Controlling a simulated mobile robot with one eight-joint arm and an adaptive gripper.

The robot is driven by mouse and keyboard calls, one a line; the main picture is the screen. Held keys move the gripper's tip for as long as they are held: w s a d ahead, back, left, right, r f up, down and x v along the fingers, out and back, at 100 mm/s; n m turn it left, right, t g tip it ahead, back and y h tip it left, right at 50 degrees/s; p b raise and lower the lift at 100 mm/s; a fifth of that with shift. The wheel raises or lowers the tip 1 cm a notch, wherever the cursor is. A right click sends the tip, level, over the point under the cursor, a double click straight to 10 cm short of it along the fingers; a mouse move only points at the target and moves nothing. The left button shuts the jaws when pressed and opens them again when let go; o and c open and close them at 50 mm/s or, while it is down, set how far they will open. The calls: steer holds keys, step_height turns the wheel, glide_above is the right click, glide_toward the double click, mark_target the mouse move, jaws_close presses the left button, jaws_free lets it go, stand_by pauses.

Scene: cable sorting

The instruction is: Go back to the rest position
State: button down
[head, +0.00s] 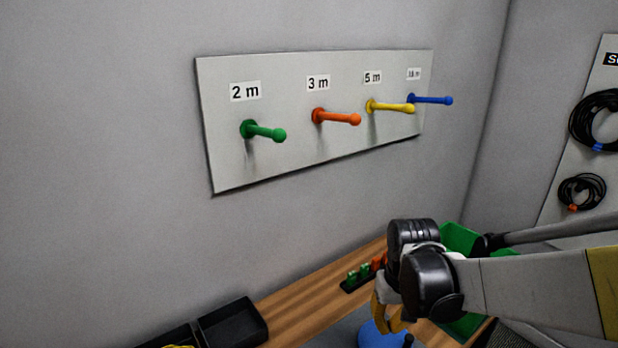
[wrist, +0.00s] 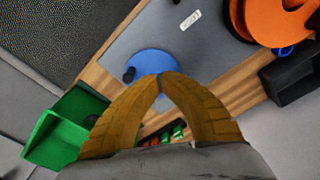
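My gripper (head: 388,320) is low in the head view, above the worktop by the wall. In the wrist view its two yellow-brown fingers (wrist: 160,78) meet at the tips, with nothing seen between them. A blue disc (wrist: 150,63) with a dark knob lies below the fingertips on a grey mat (wrist: 122,50). The blue disc also shows in the head view (head: 372,337), partly hidden by my gripper. No cable is seen in my gripper.
A wall board (head: 300,160) carries green, orange, yellow and blue pegs, all bare. Coiled black cables (head: 582,190) hang on another board at right. A black tray (head: 233,322), a green bin (wrist: 52,140) and a large orange round object (wrist: 262,22) stand around the worktop.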

steer(key=s+d+r+m+t, duration=0.1)
steer(key=s+d+r+t, duration=0.1)
steer(key=s+r+t, duration=0.4)
steer(key=s+r, duration=0.4)
steer(key=s, duration=0.2)
steer(key=shift+s+r, duration=0.2)
steer(key=shift+r, duration=0.1)
stand_by(0.5)
